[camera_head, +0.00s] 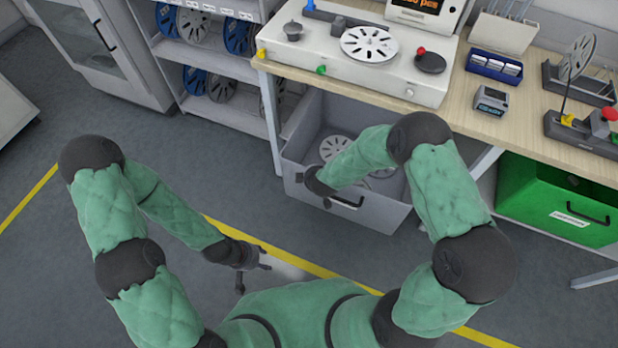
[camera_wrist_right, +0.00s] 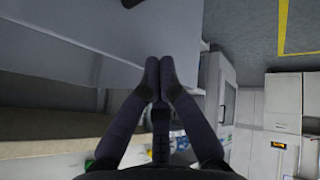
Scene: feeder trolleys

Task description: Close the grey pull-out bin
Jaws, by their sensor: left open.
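The grey pull-out bin (camera_head: 378,212) is pulled out from under the workbench, with several reels inside. It has a dark handle (camera_head: 346,203) on its front. My right gripper (camera_head: 325,199) is at the bin's front, beside the left part of the handle; whether it touches is hidden by my arm. In the right wrist view my right gripper (camera_wrist_right: 159,66) has its fingertips together with nothing visible between them. A grey panel (camera_wrist_right: 125,28), likely the bin, fills the upper left there. My left gripper (camera_head: 254,266) is open and empty above the floor, away from the bin.
The workbench (camera_head: 462,92) above the bin carries a white machine (camera_head: 345,62) and small devices. A green bin (camera_head: 548,200) sits under the bench to the right. A shelf of reels (camera_head: 205,60) stands to the left. The floor in front, with a yellow line (camera_head: 225,228), is clear.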

